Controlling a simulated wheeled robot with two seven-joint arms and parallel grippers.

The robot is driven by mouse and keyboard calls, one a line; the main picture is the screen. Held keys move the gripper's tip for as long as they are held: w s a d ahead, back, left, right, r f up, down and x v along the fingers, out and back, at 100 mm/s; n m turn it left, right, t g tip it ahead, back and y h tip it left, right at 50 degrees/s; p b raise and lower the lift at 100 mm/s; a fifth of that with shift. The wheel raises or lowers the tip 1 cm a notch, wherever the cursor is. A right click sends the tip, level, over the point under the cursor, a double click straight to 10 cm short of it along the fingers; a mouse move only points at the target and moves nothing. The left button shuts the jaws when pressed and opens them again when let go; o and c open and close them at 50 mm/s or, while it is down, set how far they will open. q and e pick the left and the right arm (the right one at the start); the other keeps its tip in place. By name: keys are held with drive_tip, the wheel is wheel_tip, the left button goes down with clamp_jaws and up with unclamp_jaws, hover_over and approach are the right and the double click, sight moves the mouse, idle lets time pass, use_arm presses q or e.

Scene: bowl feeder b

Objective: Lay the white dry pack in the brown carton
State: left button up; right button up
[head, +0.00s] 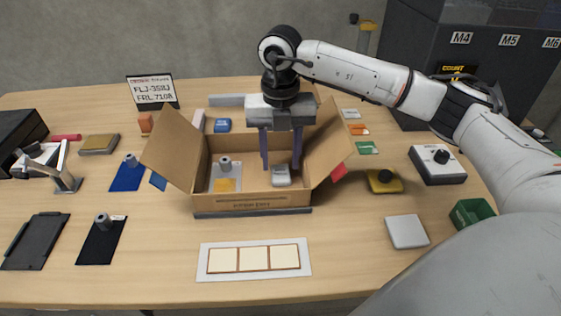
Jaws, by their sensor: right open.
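The brown carton (254,201) stands open at the middle of the table, with its side flaps spread outward. A small white pack with dark marks (281,181), which looks like the white dry pack, lies inside on the right part of the carton floor. My right gripper (281,164) reaches down into the carton from above. My left gripper is not in view.
Also in the carton is a pale card with a yellow patch (225,185) and a grey knob. A white strip with three cream squares (254,260) lies in front. A pale square plate (407,232) and green bin (472,212) are right. Bare table separates the strip and plate.

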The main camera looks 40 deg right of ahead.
sight(280, 169)
wheel_tip(280, 169, up, 10)
drive_tip(key=shift+r, duration=0.15)
idle(0.3)
